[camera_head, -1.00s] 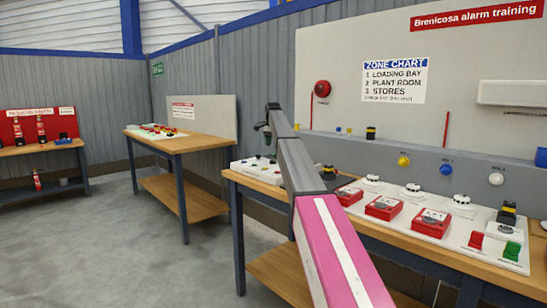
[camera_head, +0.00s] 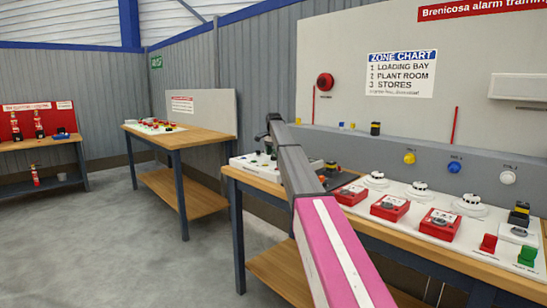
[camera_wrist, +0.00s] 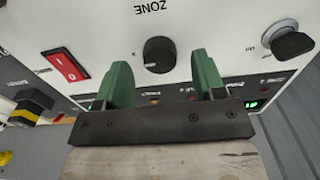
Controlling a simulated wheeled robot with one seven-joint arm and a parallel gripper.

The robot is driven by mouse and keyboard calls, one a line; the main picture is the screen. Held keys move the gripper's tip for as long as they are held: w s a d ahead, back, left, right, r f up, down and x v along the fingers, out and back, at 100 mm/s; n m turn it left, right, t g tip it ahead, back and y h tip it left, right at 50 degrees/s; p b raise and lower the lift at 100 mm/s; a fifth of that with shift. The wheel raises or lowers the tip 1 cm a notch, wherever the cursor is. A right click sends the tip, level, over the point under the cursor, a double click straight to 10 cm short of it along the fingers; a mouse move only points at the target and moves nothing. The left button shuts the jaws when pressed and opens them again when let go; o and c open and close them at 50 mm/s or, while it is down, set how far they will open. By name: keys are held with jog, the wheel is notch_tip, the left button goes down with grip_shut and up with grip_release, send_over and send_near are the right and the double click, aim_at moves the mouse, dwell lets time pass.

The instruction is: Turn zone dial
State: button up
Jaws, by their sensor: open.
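In the wrist view, the zone dial (camera_wrist: 159,54) is a round black knob on a white panel (camera_wrist: 210,20), with the word ZONE printed by it. My gripper (camera_wrist: 160,72) has two green fingers, spread apart. The dial shows between and just beyond the fingertips, with space on both sides; I cannot tell whether it lies between them in depth. In the head view my gripper (camera_head: 266,140) is small at the end of my arm, and the dial cannot be made out there.
In the wrist view a red rocker switch (camera_wrist: 66,67) is left of the dial and a key-like knob (camera_wrist: 288,42) is right. In the head view, red call points (camera_head: 390,207) and white detectors (camera_head: 420,193) line the bench board. A yellow-and-black button (camera_wrist: 32,105) sits at the wrist view's left.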

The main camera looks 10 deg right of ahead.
jog(key=shift+f, duration=0.85)
jog(key=c, duration=0.9)
